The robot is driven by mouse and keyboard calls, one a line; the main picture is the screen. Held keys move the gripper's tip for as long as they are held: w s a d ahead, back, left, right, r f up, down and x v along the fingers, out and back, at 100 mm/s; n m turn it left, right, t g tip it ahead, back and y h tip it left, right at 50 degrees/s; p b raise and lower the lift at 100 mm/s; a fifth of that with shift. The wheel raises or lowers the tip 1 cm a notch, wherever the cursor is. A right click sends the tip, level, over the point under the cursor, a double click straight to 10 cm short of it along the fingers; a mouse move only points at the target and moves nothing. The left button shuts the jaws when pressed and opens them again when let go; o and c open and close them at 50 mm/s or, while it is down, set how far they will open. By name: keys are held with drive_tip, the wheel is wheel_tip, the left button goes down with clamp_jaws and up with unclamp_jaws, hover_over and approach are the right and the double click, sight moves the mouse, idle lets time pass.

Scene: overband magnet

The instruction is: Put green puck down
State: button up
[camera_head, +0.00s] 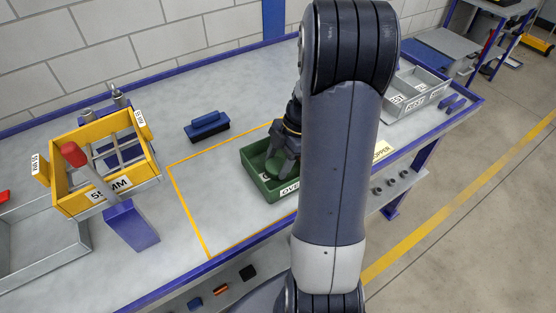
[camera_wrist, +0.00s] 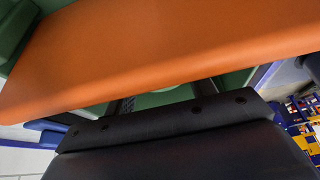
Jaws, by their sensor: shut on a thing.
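The green puck (camera_head: 274,164) shows as a rounded green patch at my gripper's fingertips in the head view. My gripper (camera_head: 283,155) points down into a dark green tray (camera_head: 253,178) on the bench and is shut on the puck. The tray has a white label that begins "OVE". My arm hides the tray's right side. In the wrist view a green patch (camera_wrist: 165,97) shows just beyond the dark gripper body. Whether the puck touches the tray floor cannot be told.
A wide orange surface (camera_wrist: 170,45) crosses the wrist view close up; I cannot tell what it is. A blue block-like brush (camera_head: 207,126) lies behind left of the tray. A yellow frame (camera_head: 75,147) stands left. A grey bin (camera_head: 414,92) is right. Bench around the tray's left is clear.

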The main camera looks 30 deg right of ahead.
drive_tip(key=shift+f, duration=0.2)
drive_tip(key=o, duration=1)
drive_tip(key=shift+r, duration=0.15)
drive_tip(key=v, duration=1.2)
drive_tip(key=shift+r+b, duration=0.1)
drive_tip(key=shift+b, duration=0.3)
